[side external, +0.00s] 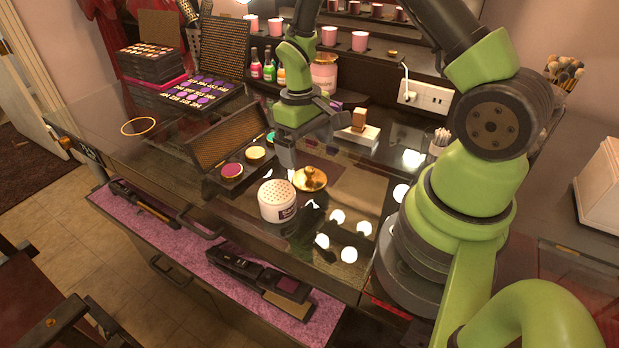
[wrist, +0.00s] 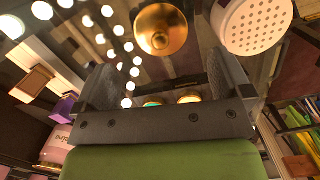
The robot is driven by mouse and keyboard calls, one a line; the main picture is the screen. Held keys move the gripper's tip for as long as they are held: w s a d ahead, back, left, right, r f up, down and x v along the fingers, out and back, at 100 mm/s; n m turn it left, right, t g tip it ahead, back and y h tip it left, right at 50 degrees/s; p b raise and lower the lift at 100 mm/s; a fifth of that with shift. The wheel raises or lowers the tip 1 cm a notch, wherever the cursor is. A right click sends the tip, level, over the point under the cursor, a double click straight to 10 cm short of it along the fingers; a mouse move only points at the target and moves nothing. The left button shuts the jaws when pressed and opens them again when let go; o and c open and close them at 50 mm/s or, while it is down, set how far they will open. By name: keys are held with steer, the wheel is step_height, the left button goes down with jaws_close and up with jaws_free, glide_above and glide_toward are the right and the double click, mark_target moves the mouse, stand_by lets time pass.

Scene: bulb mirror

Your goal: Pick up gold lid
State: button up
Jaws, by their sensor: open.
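The gold lid (side external: 310,179) is a round, shiny disc with a knob on top, lying on the glass tabletop. It also shows at the top of the wrist view (wrist: 161,30). A white jar (side external: 277,201) with a perforated top stands just left of and in front of the lid, close to it; its top fills the upper right of the wrist view (wrist: 252,24). My gripper (side external: 290,158) is open and empty, above the table just behind and left of the lid. In the wrist view its two fingers (wrist: 165,88) stand apart, with the lid beyond their tips.
An open palette (side external: 231,171) with round coloured pans lies left of my gripper. A block on a white base (side external: 352,136) stands behind the lid. A pink jar (side external: 324,74) and small bottles line the back. Glass with reflected bulbs lies clear to the front right.

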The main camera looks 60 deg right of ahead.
mark_target(309, 169)
steer(key=f, duration=0.6)
steer(key=shift+s+a, duration=0.1)
steer(key=shift+s, duration=0.3)
steer(key=c, duration=0.9)
